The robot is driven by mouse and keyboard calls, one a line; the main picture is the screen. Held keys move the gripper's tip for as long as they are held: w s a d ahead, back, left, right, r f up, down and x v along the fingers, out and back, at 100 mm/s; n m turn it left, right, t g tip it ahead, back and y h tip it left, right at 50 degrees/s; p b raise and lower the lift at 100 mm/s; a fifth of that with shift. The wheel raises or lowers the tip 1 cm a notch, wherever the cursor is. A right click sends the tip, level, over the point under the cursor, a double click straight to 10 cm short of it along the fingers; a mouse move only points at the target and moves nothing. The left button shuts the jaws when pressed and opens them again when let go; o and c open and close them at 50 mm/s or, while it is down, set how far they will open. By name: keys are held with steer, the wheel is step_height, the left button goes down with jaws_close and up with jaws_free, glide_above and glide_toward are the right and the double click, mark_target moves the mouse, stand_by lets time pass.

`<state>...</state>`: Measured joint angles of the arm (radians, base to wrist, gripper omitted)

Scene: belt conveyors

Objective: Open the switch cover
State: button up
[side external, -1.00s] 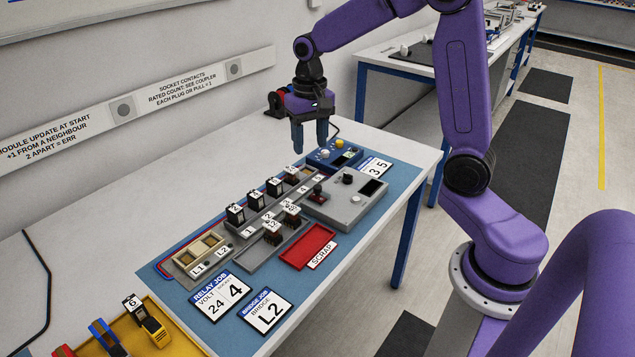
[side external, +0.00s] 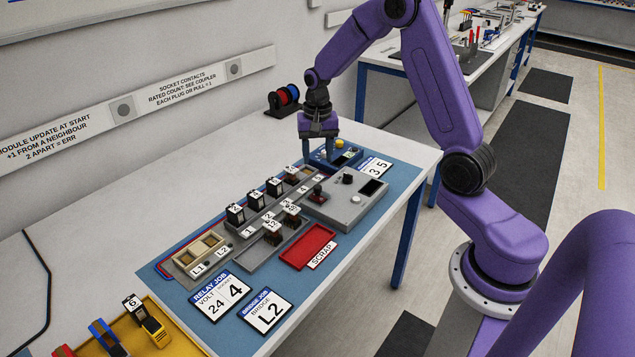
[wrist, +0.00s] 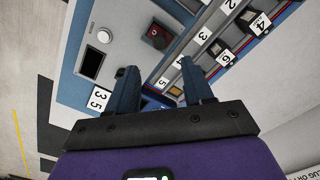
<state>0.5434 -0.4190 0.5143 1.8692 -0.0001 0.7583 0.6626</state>
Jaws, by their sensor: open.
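My gripper (side external: 320,155) is open and empty, pointing down over the left part of the blue box (side external: 351,157). Its fingers also show spread apart in the wrist view (wrist: 158,72). A grey control box (side external: 345,212) with a dark screen and a white button stands in front. A small dark red switch part (side external: 317,192), which looks like the switch cover, is at its left end; it also shows in the wrist view (wrist: 158,36), apart from my fingers. I cannot tell whether it is up or down.
A rail of relay modules (side external: 255,206) runs left of the grey box. A red scrap tray (side external: 307,246) and a grey tray (side external: 262,254) lie in front. Wire spools (side external: 284,98) stand at the back. The white table's right end (side external: 407,158) is clear.

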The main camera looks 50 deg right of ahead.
mark_target(318, 186)
step_height(318, 186, down, 9)
steer(key=shift+f, duration=0.2)
stand_by(0.3)
